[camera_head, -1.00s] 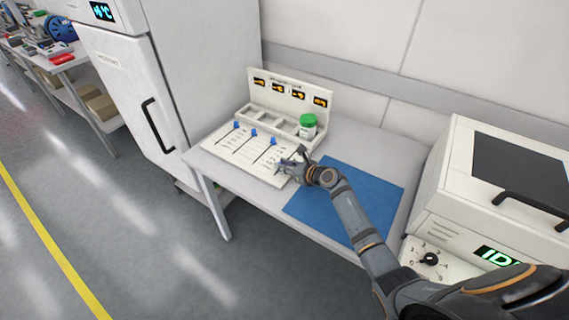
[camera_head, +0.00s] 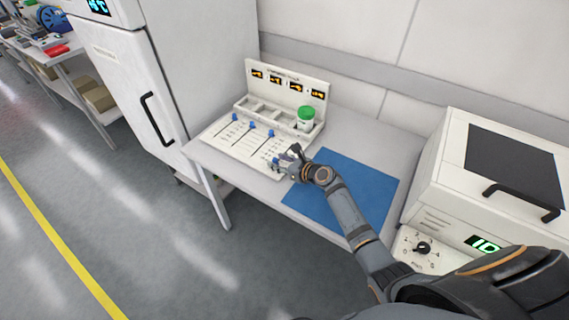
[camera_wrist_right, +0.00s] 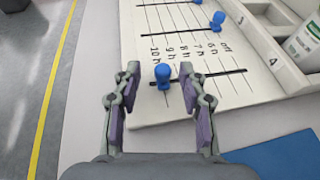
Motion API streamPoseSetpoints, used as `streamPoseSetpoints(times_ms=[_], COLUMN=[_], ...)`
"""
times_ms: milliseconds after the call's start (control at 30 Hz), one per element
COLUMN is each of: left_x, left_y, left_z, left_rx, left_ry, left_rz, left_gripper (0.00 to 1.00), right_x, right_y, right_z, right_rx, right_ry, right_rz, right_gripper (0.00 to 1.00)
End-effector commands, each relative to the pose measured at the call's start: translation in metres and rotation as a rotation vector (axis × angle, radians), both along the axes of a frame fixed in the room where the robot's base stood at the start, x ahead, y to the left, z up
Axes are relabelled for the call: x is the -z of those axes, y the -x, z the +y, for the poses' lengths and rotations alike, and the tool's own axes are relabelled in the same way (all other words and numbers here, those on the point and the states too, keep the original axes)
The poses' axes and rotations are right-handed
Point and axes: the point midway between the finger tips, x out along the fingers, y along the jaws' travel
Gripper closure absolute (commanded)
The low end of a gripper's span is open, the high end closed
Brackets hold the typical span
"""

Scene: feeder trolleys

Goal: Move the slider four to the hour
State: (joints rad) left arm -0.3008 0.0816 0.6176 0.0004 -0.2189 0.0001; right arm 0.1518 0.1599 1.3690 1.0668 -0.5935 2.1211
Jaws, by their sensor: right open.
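A white slider panel (camera_head: 216,140) lies on the table, with blue knobs on dark tracks. In the right wrist view, the nearest track has a blue knob (camera_wrist_right: 163,74) by the 10 h and 9 h end of its scale, which runs from off to 10 h. I take this as slider four. My right gripper (camera_head: 285,159) is at the panel's near right corner. In the wrist view its open fingers (camera_wrist_right: 160,70) stand on either side of that knob, with gaps visible. Slider three's knob (camera_wrist_right: 217,20) is farther off. My left gripper is not in view.
Behind the sliders stands a compartment rack with small orange displays. A green-lidded jar (camera_head: 306,117) sits in its right compartment. A blue mat (camera_head: 345,190) lies right of the panel. A white machine (camera_head: 500,170) stands at the right, a tall cabinet (camera_head: 200,80) at the left.

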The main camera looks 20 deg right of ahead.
Motion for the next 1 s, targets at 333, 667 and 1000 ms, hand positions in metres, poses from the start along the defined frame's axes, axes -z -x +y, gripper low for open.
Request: streamPoseSetpoints(times_ms=[333, 667, 1000], left_x=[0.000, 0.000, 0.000], left_y=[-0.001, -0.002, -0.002], left_z=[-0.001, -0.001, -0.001], left_rx=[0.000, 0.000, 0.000], left_ry=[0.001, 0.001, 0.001], left_rz=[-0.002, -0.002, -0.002], left_gripper=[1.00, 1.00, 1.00], right_x=[-0.027, -0.043, -0.044], right_y=[0.065, 0.096, 0.096], right_z=[-0.032, -0.046, -0.047], right_rx=[-0.003, -0.003, -0.001], right_ry=[0.006, 0.000, -0.001], right_rz=[0.003, 0.002, 0.002], right_gripper=[0.58, 0.58, 0.58])
